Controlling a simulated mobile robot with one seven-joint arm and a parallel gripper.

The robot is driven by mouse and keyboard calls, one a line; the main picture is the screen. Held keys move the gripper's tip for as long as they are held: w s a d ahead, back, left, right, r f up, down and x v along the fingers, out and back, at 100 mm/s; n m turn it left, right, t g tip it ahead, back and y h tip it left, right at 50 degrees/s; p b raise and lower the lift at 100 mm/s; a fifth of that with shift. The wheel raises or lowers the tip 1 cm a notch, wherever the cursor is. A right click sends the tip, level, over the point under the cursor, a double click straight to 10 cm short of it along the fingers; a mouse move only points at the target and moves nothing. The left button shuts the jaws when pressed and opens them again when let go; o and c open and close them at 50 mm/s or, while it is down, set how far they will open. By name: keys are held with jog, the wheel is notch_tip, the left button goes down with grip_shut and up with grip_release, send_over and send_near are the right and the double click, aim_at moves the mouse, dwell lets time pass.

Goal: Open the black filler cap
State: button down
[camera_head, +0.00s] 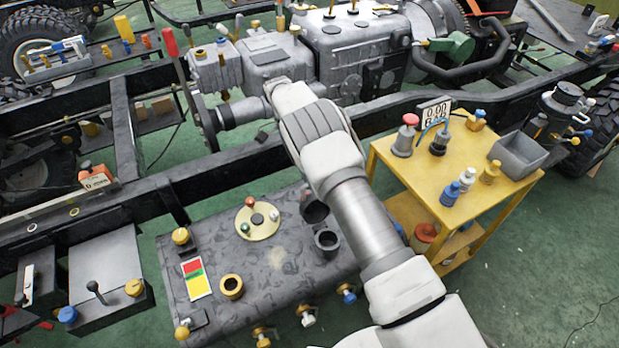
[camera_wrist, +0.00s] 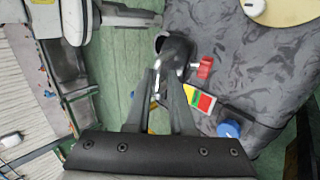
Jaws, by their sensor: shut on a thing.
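On the grey tank (camera_head: 270,262) a dark round filler neck (camera_head: 327,240) stands near the right end, with its hollow mouth facing up. A dark rounded piece, seemingly the black filler cap (camera_head: 313,207), sits just behind it, partly covered by my arm. In the wrist view the dark cylindrical filler part (camera_wrist: 178,49) is at the fingertips. My gripper (camera_wrist: 164,68) has its fingers drawn together there, shut on what looks like the cap's edge; a shiny metal piece shows between them. The exact contact is hidden.
A red valve (camera_wrist: 204,67) and a blue knob (camera_wrist: 228,129) are close to the right of the fingers. A cream disc (camera_head: 257,221) lies on the tank top. A yellow cart (camera_head: 405,178) stands right of my arm. A black frame rail (camera_head: 235,165) runs behind the tank.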

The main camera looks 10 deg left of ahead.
jog(key=c, duration=1.2)
grip_release()
jog(key=shift+w+a+f, duration=0.15)
jog(key=shift+w+a, duration=0.1)
jog(key=shift+a, duration=0.1)
jog(key=shift+o, duration=1.4)
jog(key=shift+w+a+f, duration=0.1)
jog(key=shift+r, duration=0.55)
jog(key=s+d+r+p, duration=0.1)
jog(key=d+r, duration=0.9)
jog(key=d, duration=0.2)
jog(key=shift+p, duration=0.35)
jog(key=shift+a, duration=0.1)
